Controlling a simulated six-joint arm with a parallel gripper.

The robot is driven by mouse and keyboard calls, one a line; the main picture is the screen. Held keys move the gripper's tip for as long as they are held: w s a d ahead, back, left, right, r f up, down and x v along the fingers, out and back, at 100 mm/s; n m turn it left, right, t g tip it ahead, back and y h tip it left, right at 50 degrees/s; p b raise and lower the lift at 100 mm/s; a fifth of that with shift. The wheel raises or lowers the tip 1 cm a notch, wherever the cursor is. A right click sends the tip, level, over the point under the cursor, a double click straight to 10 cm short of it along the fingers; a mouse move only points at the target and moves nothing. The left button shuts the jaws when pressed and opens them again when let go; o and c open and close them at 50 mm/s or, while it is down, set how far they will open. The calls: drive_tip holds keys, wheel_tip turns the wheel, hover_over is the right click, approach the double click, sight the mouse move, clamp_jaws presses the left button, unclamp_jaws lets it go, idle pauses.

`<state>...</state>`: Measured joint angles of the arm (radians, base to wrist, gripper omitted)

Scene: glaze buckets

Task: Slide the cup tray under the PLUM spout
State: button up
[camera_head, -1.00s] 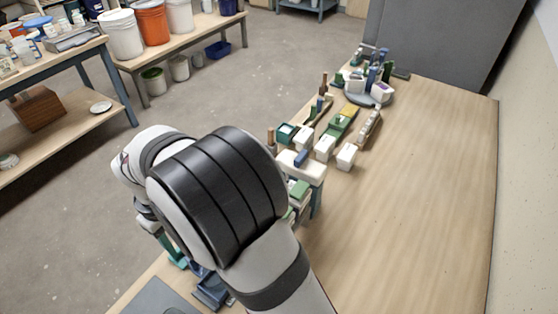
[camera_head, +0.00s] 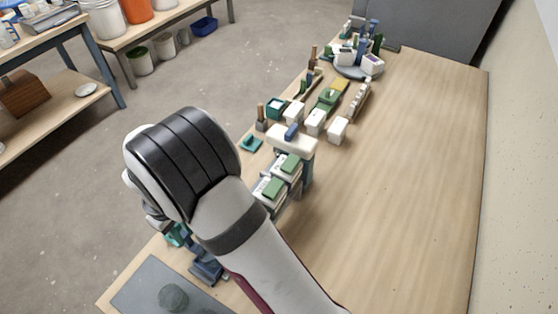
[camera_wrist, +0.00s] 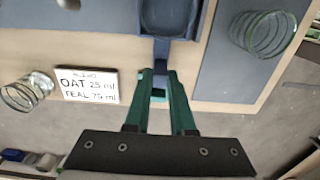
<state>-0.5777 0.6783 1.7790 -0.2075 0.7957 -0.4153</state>
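A dark blue cup tray (camera_wrist: 166,18) fills the top middle of the wrist view, its narrow handle (camera_wrist: 161,48) pointing toward my gripper. In the head view, a dark blue piece (camera_head: 208,268) that looks like this tray sits near the table's near left edge. My gripper (camera_wrist: 160,74) has two teal fingers that look apart, with the handle end between or just ahead of the tips. Contact is not clear. The spout rack (camera_head: 292,142) stands farther along the table, with green-topped containers. I cannot pick out the plum spout, and my arm hides part of the area.
A white card (camera_wrist: 88,84) reads OAT 25 ml, TEAL 75 ml. A clear ribbed cup (camera_wrist: 264,34) stands on a grey mat (camera_wrist: 225,75); another (camera_wrist: 27,92) is at left. White blocks (camera_head: 337,130) stand beyond the rack. The table's right side (camera_head: 415,190) is clear.

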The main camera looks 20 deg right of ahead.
clamp_jaws()
drive_tip(key=shift+w+d, duration=3.9)
drive_tip(key=shift+w, duration=0.05)
drive_tip(key=shift+w+d, duration=3.85)
drive_tip(key=shift+w, duration=0.05)
drive_tip(key=shift+w+d, duration=0.25)
drive_tip(key=shift+d, duration=0.05)
drive_tip(key=o, duration=0.7)
unclamp_jaws()
